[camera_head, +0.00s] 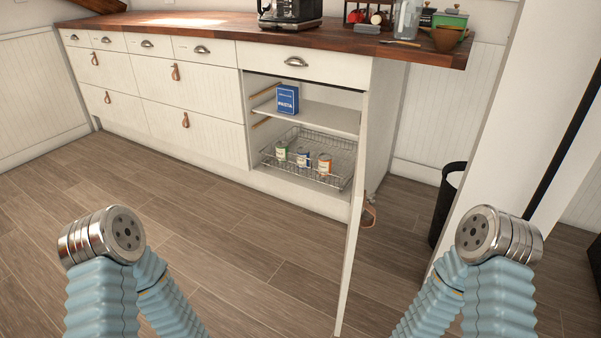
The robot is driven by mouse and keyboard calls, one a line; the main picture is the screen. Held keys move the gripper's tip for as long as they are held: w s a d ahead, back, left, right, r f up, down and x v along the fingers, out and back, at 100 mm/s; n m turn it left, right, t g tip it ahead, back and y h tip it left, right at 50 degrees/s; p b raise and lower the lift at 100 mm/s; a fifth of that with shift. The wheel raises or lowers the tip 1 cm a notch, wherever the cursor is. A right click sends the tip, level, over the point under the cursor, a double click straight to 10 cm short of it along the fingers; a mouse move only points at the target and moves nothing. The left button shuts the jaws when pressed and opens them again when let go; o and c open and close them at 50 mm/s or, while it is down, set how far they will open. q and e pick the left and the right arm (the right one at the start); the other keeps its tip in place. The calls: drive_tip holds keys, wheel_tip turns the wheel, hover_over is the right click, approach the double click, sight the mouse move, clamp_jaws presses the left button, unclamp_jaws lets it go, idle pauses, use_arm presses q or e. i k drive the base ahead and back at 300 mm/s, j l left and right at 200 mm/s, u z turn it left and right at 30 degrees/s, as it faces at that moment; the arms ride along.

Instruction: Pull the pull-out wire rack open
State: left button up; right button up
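The pull-out wire rack (342,181) sits low in the open cabinet compartment, close to the compartment floor. Its front edge is near the cabinet opening. Several small cans stand in it: one with a green label (281,151), one with a blue label (303,157) and one with an orange label (325,164). The cabinet door (352,225) stands open, seen nearly edge-on, to the right of the rack. Only bent parts of my two arms show, at the lower left and lower right, well apart from the rack. Neither gripper is in view.
A shelf (325,117) above the rack holds a blue pasta box (288,99). The open door juts toward me, with a leather pull (369,213) on its far side. A black bin (445,205) stands at right. The wooden floor (240,245) before the cabinet is clear.

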sight(351, 178)
drive_tip(key=i+j+z, duration=0.15)
drive_tip(key=z, duration=0.75)
drive_tip(key=i+j+z, duration=0.15)
drive_tip(key=j+z, duration=0.35)
drive_tip(key=j, duration=0.25)
drive_tip(key=j+z, duration=0.5)
drive_tip(key=j, duration=0.3)
drive_tip(key=j+z, duration=0.1)
drive_tip(key=j, duration=1.4)
drive_tip(key=k+j+z, duration=0.15)
drive_tip(key=j, duration=1.3)
drive_tip(key=i+j, duration=0.3)
drive_tip(key=i, duration=0.05)
